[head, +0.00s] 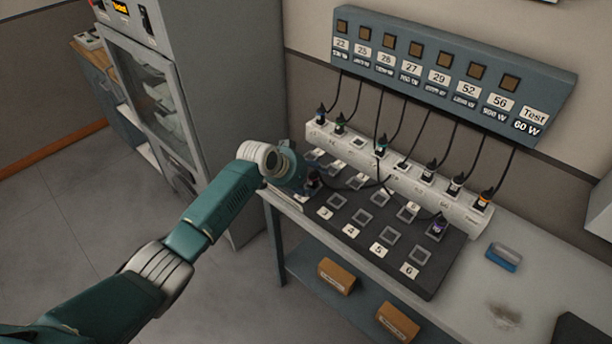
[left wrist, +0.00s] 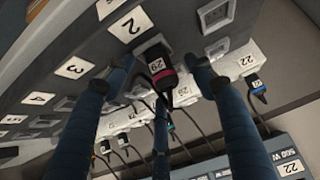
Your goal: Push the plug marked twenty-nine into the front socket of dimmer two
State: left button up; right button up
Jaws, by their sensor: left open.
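The plug marked 29 (left wrist: 158,74) is black with a red band and a white label. In the left wrist view it stands at the dark dimmer board's socket beside the label 2 (left wrist: 130,24). Its front end meets the board; I cannot tell how deep it sits. My left gripper (left wrist: 160,64) is open, with one finger on each side of the plug and visible gaps. In the head view the left gripper (head: 304,184) is at the board's left end, mostly hidden by my wrist. The dimmer board (head: 432,279) has labels 3 to 6 visible there. My right gripper is not in view.
A white socket strip (head: 470,216) with several cabled plugs runs behind the board. A purple-marked plug (head: 437,229) stands on the board's right part. The blue load panel (head: 560,90) hangs above. Cables loop close to my gripper. A blue-and-white block (head: 503,257) lies right.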

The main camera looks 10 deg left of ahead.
pick_arm(q)
jog(key=v, duration=1.1)
jog(key=shift+s+a+r, duration=0.2)
jog(key=shift+s, duration=0.05)
jog(key=s+d+f+n+g+y, duration=0.1)
jog(key=s+f, duration=0.4)
jog(key=s, duration=0.3)
jog(key=s+f, duration=0.5)
jog(key=s, duration=0.4)
jog(key=s+a+n+g+y, duration=0.1)
jog(key=s+a, duration=0.2)
jog(key=s, duration=0.5)
jog(key=s+a+f+n+y, duration=0.1)
jog(key=s+a+n, duration=0.15)
jog(key=s, duration=0.45)
jog(key=s+a+n+g+y, duration=0.1)
jog(key=s+a, duration=0.3)
jog(key=s, duration=0.4)
notch_tip(320, 180, down, 30)
jog(key=g+b, duration=0.2)
jog(key=b, duration=0.2)
jog(key=s+a+f+m+b, duration=0.1)
jog(key=s+a+f+b, duration=0.1)
jog(key=s+f, duration=1.6)
jog(key=shift+a+f+g+y, duration=0.3)
jog(key=shift+f+g, duration=0.1)
jog(key=shift+f, duration=0.3)
